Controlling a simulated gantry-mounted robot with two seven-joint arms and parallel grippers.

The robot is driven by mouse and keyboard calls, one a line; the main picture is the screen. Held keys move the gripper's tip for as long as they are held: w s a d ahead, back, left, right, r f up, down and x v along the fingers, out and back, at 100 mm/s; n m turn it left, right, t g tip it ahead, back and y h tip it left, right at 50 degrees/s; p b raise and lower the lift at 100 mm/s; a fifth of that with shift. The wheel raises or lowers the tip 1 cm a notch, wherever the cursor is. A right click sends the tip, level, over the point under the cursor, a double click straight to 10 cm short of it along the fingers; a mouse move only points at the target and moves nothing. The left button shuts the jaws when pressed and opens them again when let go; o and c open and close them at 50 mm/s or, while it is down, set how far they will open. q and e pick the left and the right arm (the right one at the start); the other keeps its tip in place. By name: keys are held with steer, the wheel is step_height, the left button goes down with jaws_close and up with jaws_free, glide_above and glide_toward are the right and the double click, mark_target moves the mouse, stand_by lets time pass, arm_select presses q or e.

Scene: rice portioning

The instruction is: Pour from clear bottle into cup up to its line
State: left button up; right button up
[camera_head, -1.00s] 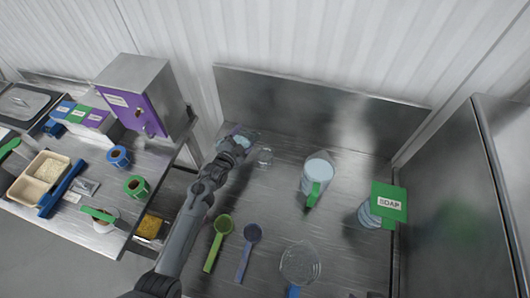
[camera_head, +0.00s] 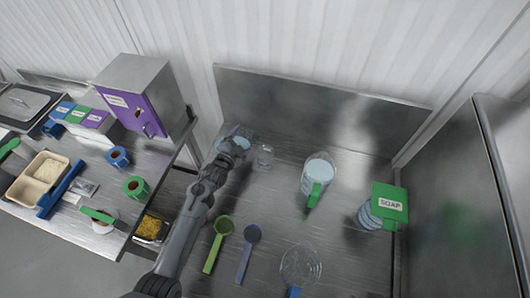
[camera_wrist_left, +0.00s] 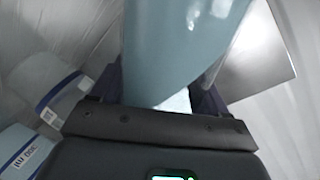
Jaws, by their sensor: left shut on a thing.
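The clear bottle (camera_wrist_left: 180,45) looks pale blue and fills the upper middle of the left wrist view, between my left gripper's fingers (camera_wrist_left: 160,98). In the head view my left gripper (camera_head: 236,144) is shut on the bottle (camera_head: 233,131) near the back of the steel counter. The bottle appears tilted and is partly hidden by the gripper. A small clear cup (camera_head: 265,155) stands on the counter just right of the gripper. Its line and fill level are too small to tell. My right gripper is not in view.
A green scoop (camera_head: 217,244), a blue scoop (camera_head: 246,253) and a clear round strainer-like item (camera_head: 301,266) lie in front. The counter's centre is clear.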

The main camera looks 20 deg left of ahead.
arm_select(q)
steer(key=shift+a+f+m+b, duration=0.15)
steer(key=shift+f+m+b, duration=0.15)
steer(key=shift+m, duration=0.1)
stand_by(0.7)
steer(key=shift+a+f+y, duration=0.1)
steer(key=shift+f+y, duration=0.05)
steer(key=shift+y, duration=0.15)
stand_by(0.3)
steer(key=shift+f+m+b, duration=0.15)
steer(key=shift+m+b, duration=0.2)
steer(key=shift+m, duration=0.05)
steer(key=shift+a+m, duration=0.15)
steer(key=shift+m, duration=0.25)
stand_by(1.0)
steer(key=shift+m+y, duration=0.3)
stand_by(0.5)
steer(key=shift+r+m+p, duration=0.3)
steer(key=shift+r+p, duration=0.2)
steer(key=shift+r, duration=0.1)
steer(key=shift+d+r+p, duration=0.25)
steer(key=shift+r+p, duration=0.15)
stand_by(0.5)
steer(key=shift+d+r+m+g+p, duration=0.1)
steer(key=shift+r+m+g+p, duration=0.2)
steer(key=shift+r+m+p, duration=0.15)
steer(key=shift+f+m+y, duration=0.15)
steer(key=shift+m+y, duration=0.1)
steer(key=shift+y, duration=0.15)
stand_by(0.5)
